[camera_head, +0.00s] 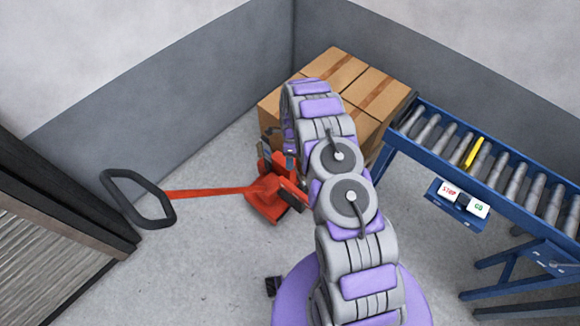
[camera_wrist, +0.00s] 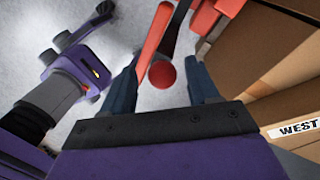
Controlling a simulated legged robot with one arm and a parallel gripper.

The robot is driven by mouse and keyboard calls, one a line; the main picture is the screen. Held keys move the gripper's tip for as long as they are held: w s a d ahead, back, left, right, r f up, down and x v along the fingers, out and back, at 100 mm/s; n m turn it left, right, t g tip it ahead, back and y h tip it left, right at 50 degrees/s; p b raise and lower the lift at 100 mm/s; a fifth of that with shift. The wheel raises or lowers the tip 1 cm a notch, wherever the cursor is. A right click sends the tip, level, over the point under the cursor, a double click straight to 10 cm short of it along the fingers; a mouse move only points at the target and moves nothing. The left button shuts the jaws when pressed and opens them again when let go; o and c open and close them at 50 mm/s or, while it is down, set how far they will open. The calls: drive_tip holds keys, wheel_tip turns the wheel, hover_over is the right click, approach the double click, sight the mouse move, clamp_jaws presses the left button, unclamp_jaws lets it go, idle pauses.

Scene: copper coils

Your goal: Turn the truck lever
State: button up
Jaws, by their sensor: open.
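The red pallet truck (camera_head: 270,198) stands on the floor by the stacked boxes. Its long red bar (camera_head: 210,193) runs left to a black loop handle (camera_head: 139,199). In the wrist view, a lever with a round red knob (camera_wrist: 162,74) shows between the two dark fingers of my gripper (camera_wrist: 163,88). My gripper is open, with a finger on each side of the knob; I cannot tell whether either touches it. Red truck parts (camera_wrist: 208,22) show beyond the right finger. In the head view my arm hides most of the gripper and the lever.
Cardboard boxes (camera_head: 330,75) stand close behind the truck; one marked WEST (camera_wrist: 298,129) is right of my gripper. A blue roller conveyor (camera_head: 490,165) with STOP and GO buttons (camera_head: 462,200) is on the right. A dark-framed shutter (camera_head: 50,235) is at left. Floor is clear at lower left.

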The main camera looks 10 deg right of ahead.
sight(297, 172)
drive_tip(key=f, duration=0.3)
drive_tip(key=d+f, duration=0.1)
drive_tip(key=shift+s+f+b, duration=0.2)
drive_tip(key=shift+s+b, duration=0.1)
drive_tip(key=shift+s, duration=0.1)
drive_tip(key=shift+a, duration=0.5)
drive_tip(key=shift+c, duration=0.8)
drive_tip(key=shift+d, duration=0.35)
drive_tip(key=c, duration=0.6)
drive_tip(key=shift+a, duration=0.15)
clamp_jaws()
